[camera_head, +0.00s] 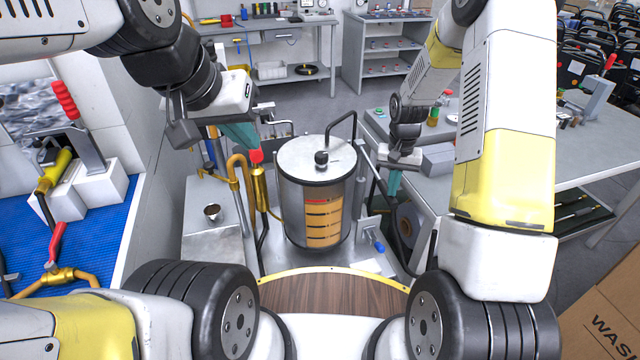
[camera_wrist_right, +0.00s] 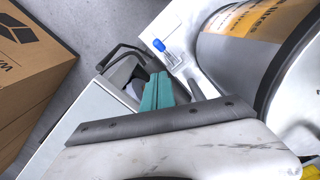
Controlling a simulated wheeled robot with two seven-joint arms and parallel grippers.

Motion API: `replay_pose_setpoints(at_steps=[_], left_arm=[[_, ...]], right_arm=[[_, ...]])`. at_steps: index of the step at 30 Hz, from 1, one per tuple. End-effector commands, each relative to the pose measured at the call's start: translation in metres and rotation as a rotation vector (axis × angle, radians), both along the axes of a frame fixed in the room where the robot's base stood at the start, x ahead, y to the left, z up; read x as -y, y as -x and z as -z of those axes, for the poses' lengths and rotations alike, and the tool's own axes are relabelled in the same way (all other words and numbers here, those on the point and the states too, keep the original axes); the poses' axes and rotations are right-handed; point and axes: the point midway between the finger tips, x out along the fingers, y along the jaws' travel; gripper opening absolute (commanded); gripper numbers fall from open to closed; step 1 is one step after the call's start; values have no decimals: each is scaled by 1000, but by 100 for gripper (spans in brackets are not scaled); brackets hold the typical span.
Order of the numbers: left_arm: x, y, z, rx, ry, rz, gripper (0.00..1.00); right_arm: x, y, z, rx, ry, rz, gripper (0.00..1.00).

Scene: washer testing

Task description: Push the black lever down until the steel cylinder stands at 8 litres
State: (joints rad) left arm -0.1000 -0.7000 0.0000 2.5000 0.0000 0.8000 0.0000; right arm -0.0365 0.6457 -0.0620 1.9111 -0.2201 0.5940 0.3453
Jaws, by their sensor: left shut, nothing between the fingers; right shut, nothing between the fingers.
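The steel cylinder (camera_head: 292,205) stands upright in the middle of the head view. Its yellow scale (camera_head: 324,222) has dark bars and a red line near the top; the figures are too small to read. Part of it shows in the right wrist view (camera_wrist_right: 225,55). A black bent bar (camera_head: 342,113) rises behind its lid; I cannot tell whether this is the lever. My left gripper (camera_head: 246,140) is shut and empty, close to a red-topped brass fitting (camera_head: 257,178). My right gripper (camera_head: 393,188) is shut and empty, right of the cylinder, and apart from it.
A blue-tipped handle (camera_head: 379,246) sits low between cylinder and right table (camera_head: 470,172). A thin black curved piece (camera_wrist_right: 122,47) shows beyond my right fingers. A brass pipe (camera_head: 236,165) stands left of the cylinder. A cardboard box (camera_head: 605,320) is at lower right.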

Motion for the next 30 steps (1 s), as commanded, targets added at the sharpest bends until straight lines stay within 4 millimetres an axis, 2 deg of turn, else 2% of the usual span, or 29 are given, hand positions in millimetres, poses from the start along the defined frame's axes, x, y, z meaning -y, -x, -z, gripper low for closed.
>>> replay_pose_setpoints(at_steps=[5, 11, 14, 30], left_arm=[[0, 0, 0, 0, 0, 0, 0], [0, 0, 0, 0, 0, 0, 0], [0, 0, 0, 0, 0, 0, 0], [0, 0, 0, 0, 0, 0, 0]], right_arm=[[0, 1, 19, -3, 0, 0, 0], [0, 0, 16, 0, 0, 0, 0], [0, 0, 6, 1, 0, 0, 0], [0, -1, -71, 3, 1, 0, 0]])
